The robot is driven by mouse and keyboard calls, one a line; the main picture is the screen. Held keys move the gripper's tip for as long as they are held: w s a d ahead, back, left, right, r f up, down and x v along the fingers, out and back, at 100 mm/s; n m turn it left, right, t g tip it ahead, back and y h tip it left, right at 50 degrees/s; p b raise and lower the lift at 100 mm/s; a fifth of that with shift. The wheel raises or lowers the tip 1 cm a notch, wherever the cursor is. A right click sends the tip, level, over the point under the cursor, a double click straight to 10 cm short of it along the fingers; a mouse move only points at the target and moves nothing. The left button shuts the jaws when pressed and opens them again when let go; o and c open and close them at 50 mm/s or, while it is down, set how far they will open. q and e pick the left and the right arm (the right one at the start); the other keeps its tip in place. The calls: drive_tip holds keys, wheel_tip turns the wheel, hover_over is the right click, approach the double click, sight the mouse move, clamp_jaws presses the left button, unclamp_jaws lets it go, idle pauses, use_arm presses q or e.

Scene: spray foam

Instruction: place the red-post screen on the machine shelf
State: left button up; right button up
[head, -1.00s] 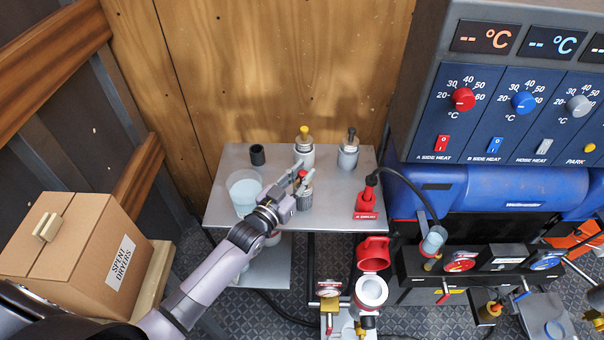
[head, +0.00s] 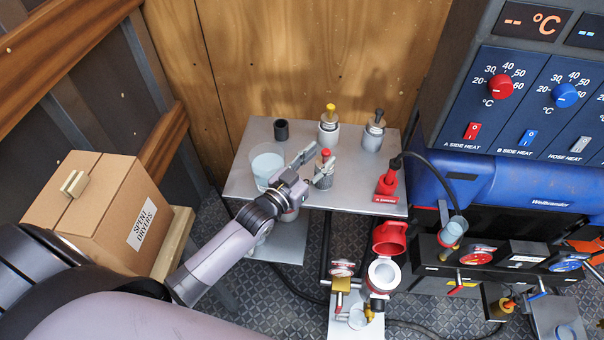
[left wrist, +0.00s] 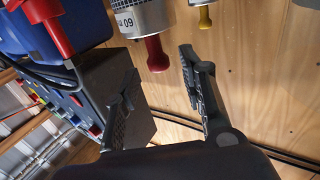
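The red-post screen (head: 324,180), a mesh cylinder with a red knob on top, stands upright on the grey metal table (head: 240,190). In the left wrist view its red post (left wrist: 157,55) shows with the mesh cylinder beyond it, labelled "60". My left gripper (head: 314,160) is open beside the red knob, on its left. In the left wrist view the two fingers (left wrist: 158,68) are apart, with the post seen between the tips and nothing held. The machine (head: 500,130) with dials is on the right; which part is its shelf is unclear. My right gripper is not in view.
Yellow-post (head: 328,130) and dark-post (head: 372,135) screens, a black cup (head: 281,130), a clear beaker (head: 266,165) and a red funnel-like piece (head: 387,185) stand on the table. A cardboard box (head: 95,215) is at left. The machine's black ledge (head: 425,258) carries gauges.

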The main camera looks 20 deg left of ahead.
use_arm(q)
drive_tip(key=b+v, duration=0.1)
drive_tip(key=v, duration=0.8)
drive_tip(key=s+f+n+g+y, duration=0.15)
drive_tip(key=s+f+g, duration=0.25)
drive_tip(key=s+g, duration=0.45)
drive_tip(key=s+f+m+g+y, duration=0.1)
drive_tip(key=s+f+g+y, duration=0.3)
drive_tip(key=s, duration=0.8)
wheel_tip(320, 180, down, 24)
drive_tip(key=s+g+h, duration=0.1)
drive_tip(key=g, duration=0.2)
drive_tip(key=s+a+f, duration=0.2)
drive_tip(key=s+f, duration=1.4)
drive_tip(key=f, duration=0.1)
drive_tip(key=shift+s+a+g, duration=0.35)
drive_tip(key=shift+a, duration=0.05)
